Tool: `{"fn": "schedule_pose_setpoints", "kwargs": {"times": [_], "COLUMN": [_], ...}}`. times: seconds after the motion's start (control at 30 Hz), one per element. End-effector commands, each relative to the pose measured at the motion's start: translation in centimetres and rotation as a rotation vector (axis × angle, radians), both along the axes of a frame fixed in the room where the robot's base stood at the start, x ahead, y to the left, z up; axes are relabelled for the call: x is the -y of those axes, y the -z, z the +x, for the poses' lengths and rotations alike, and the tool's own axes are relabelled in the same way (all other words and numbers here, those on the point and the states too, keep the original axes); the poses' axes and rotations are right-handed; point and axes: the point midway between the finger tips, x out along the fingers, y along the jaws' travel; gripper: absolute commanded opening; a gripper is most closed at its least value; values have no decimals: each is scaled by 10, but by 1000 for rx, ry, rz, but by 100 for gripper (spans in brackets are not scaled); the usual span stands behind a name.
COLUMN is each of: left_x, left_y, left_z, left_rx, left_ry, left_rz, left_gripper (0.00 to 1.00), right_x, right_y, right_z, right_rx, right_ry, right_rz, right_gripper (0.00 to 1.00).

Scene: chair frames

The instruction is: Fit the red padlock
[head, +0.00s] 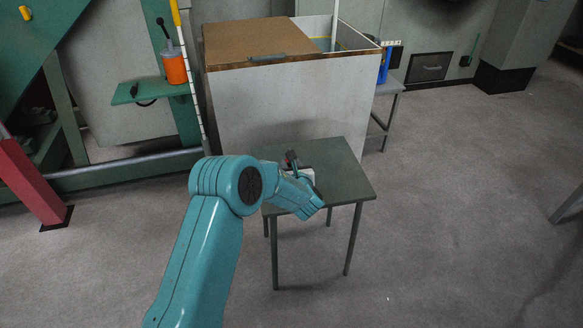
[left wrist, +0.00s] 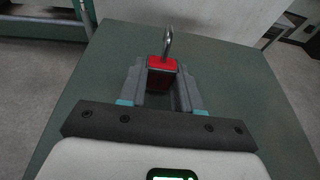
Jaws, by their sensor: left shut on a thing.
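The red padlock (left wrist: 161,68) is between the two grey fingers of my left gripper (left wrist: 163,82), its metal shackle pointing away from the wrist. The gripper is shut on its body. In the head view my left gripper (head: 297,166) is over the small green table (head: 347,183), and the padlock shows only as a small dark red patch (head: 291,156). The table top (left wrist: 240,85) lies behind the padlock in the left wrist view. I cannot tell whether the padlock touches it. My right gripper is not in view.
Behind the table stands a large pale box (head: 290,105) with a brown lid (head: 255,38) and a dark metal piece (head: 267,58) at its front edge. An orange canister (head: 175,67) sits on a green shelf at left. Grey floor (head: 450,200) is open to the right.

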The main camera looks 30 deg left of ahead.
Motion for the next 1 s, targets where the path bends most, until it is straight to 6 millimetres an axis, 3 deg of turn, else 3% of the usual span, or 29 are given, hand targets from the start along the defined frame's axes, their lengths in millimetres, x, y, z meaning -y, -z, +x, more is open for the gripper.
{"fn": "schedule_pose_setpoints", "kwargs": {"times": [1.0], "left_x": [0], "left_y": [-57], "left_z": [0], "left_rx": [1], "left_ry": [0], "left_rz": [0], "left_gripper": [0], "right_x": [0], "right_y": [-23], "right_z": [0], "right_rx": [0], "right_ry": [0], "right_rz": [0], "right_gripper": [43]}}
